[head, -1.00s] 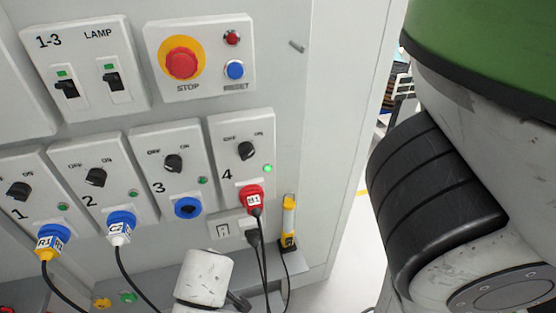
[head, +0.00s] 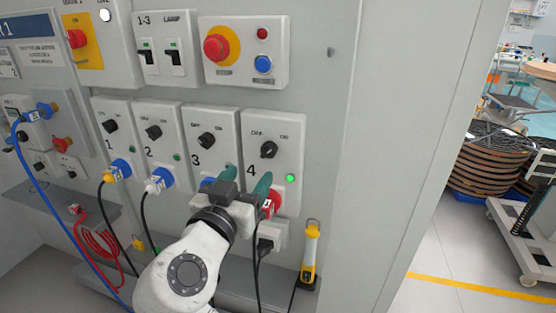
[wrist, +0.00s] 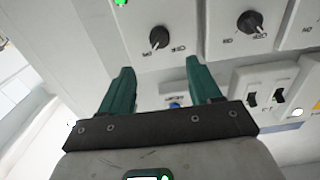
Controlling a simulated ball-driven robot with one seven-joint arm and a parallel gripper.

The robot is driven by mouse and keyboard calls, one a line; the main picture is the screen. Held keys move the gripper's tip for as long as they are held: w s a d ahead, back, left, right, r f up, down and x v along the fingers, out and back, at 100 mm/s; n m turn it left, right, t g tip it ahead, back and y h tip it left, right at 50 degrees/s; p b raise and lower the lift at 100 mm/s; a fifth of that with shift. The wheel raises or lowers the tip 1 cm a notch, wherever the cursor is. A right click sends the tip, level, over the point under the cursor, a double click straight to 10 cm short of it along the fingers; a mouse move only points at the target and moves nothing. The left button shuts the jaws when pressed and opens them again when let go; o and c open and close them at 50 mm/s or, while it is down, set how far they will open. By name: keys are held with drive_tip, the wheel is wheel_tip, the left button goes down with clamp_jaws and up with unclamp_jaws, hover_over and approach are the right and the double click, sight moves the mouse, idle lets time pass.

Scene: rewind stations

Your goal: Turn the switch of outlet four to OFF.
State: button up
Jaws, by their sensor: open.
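The outlet four panel (head: 288,205) is rightmost in its row on the grey cabinet. Its black switch knob (head: 268,149) has its pointer turned up and right, toward ON, and its green lamp (head: 290,178) is lit. A red plug sits in its socket, partly hidden by my gripper. My gripper (head: 246,180) is open and empty, its teal fingers below and left of the knob in the head view. In the wrist view, which is upside down, the knob (wrist: 158,38) stands beyond and between the fingertips, apart from them.
Knob three (head: 206,140) is close to the left; its blue socket is partly hidden. The red STOP button (head: 216,47) and blue RESET button (head: 263,64) are above. Black cords hang below outlet four beside a yellow-and-white lamp (head: 309,255). Free floor lies right of the cabinet.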

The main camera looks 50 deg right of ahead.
sight(266, 153)
drive_tip(key=p+x, duration=0.1)
drive_tip(key=x, duration=0.9)
drive_tip(key=shift+f+p, duration=0.1)
drive_tip(key=shift+p, duration=0.3)
drive_tip(key=c, duration=1)
